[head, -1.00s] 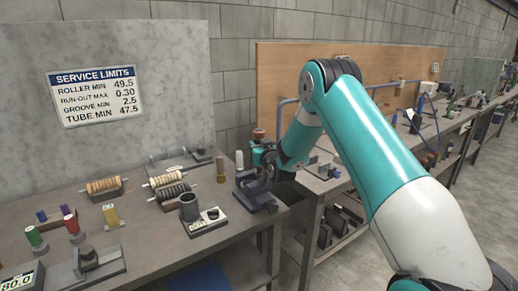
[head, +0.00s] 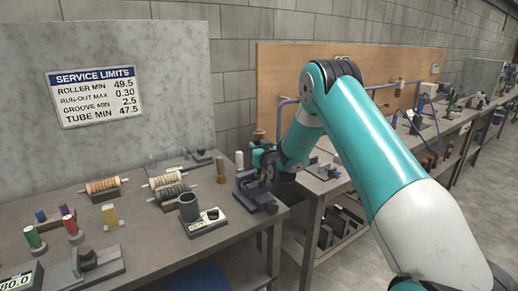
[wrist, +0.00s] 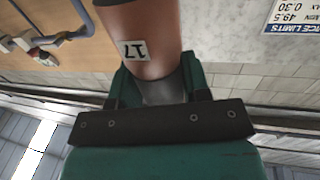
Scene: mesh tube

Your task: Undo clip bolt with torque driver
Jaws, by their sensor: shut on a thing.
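My gripper (wrist: 158,95) is shut on a brown cylindrical tool handle (wrist: 145,40) with a white label reading 17, likely the torque driver. In the head view the brown top of this tool (head: 259,135) stands up above my gripper (head: 262,160). Below it is a dark blue-grey fixture (head: 262,203) at the bench's right end. The tool's lower end is hidden by my gripper and wrist. I cannot make out the clip bolt, or whether the tool touches the fixture.
A service limits sign (head: 96,94) hangs behind. A second bench (head: 400,150) runs along the right.

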